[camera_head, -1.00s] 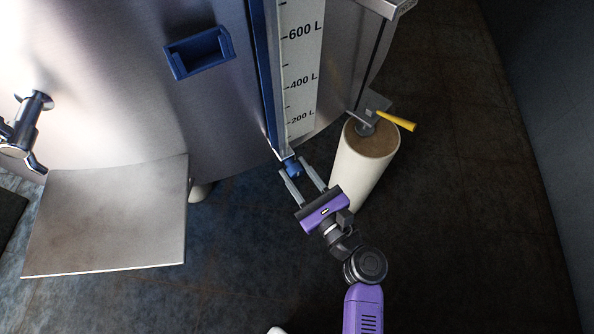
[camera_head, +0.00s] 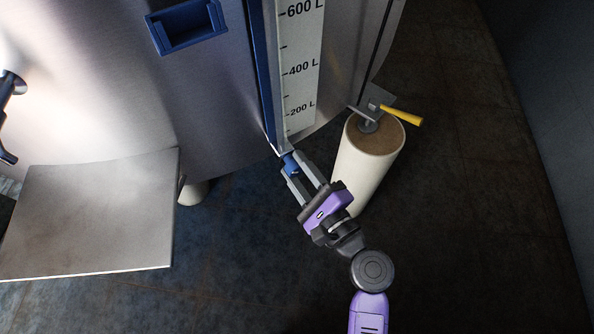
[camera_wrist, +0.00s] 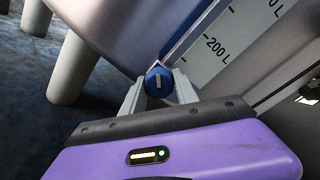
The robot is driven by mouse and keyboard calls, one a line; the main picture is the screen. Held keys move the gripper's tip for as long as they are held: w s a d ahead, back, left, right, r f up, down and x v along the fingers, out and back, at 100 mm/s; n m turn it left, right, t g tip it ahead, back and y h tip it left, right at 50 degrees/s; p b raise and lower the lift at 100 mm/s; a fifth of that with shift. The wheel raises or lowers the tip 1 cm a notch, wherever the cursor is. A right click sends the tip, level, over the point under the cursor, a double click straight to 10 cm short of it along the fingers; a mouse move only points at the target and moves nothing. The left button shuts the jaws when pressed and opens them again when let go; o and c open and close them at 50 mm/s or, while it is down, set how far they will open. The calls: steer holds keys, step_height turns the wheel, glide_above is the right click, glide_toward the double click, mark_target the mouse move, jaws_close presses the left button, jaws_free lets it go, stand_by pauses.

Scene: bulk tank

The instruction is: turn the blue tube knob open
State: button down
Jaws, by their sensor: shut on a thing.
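The blue tube knob (camera_head: 290,167) sits at the bottom end of the blue sight tube (camera_head: 262,80) on the front of the steel tank. My gripper (camera_head: 298,178) has come up from below right, its two grey fingers one on each side of the knob. In the wrist view the round blue knob (camera_wrist: 159,81), with a pale bar mark on its face, sits between the fingertips (camera_wrist: 159,92). The fingers are shut on it. The mark stands close to upright in that view. Part of the knob's sides is hidden by the fingers.
A white cylinder (camera_head: 365,165) with a brown top and a yellow-handled valve (camera_head: 402,114) stands just right of my gripper. A steel plate (camera_head: 90,215) juts out at left. A blue box (camera_head: 187,27) is on the tank wall. The floor at lower right is clear.

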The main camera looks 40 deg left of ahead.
steer(key=n+b, duration=0.2)
steer(key=n, duration=0.1)
steer(key=n+b, duration=0.1)
steer(key=shift+s+f+n, duration=0.1)
steer(key=shift+f+n, duration=0.15)
steer(key=shift+n, duration=0.05)
steer(key=n+b, duration=0.3)
steer(key=n, duration=0.1)
steer(key=shift+r, duration=0.1)
steer(key=shift+n+h, duration=0.3)
steer(key=c, duration=0.9)
jaws_free()
steer(key=shift+c, duration=0.2)
steer(key=shift+r, duration=0.1)
steer(key=shift+d, duration=0.1)
steer(key=v, duration=0.7)
steer(key=shift+s+d, duration=0.2)
steer(key=shift+d, duration=0.05)
